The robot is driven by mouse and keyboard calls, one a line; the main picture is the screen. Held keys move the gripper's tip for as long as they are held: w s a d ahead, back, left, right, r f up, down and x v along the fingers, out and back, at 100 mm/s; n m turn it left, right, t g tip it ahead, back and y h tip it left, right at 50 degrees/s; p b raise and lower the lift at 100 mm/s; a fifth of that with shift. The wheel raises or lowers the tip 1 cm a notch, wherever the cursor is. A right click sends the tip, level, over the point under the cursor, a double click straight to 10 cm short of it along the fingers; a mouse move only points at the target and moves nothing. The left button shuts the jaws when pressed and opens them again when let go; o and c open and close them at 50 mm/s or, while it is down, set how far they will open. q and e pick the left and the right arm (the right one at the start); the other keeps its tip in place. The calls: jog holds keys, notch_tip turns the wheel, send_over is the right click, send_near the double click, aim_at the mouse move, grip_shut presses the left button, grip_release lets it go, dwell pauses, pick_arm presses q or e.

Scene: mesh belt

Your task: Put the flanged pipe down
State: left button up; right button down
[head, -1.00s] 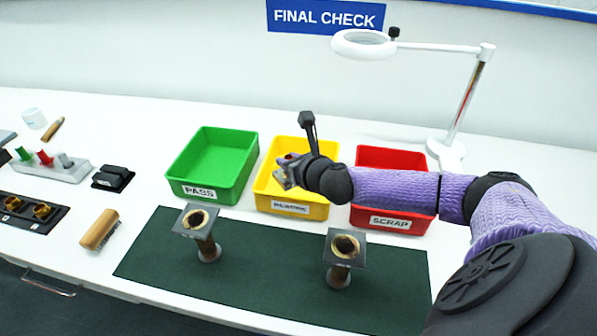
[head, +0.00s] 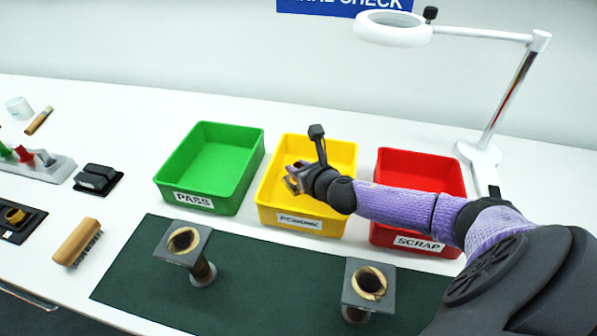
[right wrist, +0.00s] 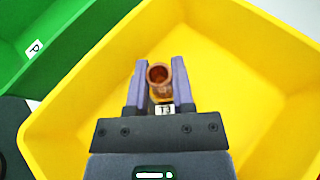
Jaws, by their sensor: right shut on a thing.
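My right gripper (head: 294,181) is over the yellow tray (head: 284,217), near its left side. In the right wrist view its fingers (right wrist: 159,72) are closed on a copper-coloured pipe (right wrist: 159,77), whose round open end faces the camera. A small white label reading T3 sits beside the pipe. The yellow tray floor (right wrist: 230,75) shows bare around it. Whether the pipe touches the floor I cannot tell. Two other flanged pipes stand on the dark green mat (head: 262,290), one at left (head: 203,268) and one at right (head: 380,300), square flanges up. My left gripper is out of view.
A green tray marked PASS (head: 197,200) stands left of the yellow tray, and a red tray marked SCRAP (head: 405,240) stands right, partly behind my arm. A white ring lamp (head: 393,29) rises behind. A brush (head: 78,242) lies left of the mat.

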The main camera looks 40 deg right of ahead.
jog(key=shift+r, duration=0.1)
jog(key=c, duration=0.6)
grip_release()
jog(key=shift+o, duration=0.6)
jog(key=p+v, duration=0.4)
jog(key=v, duration=0.8)
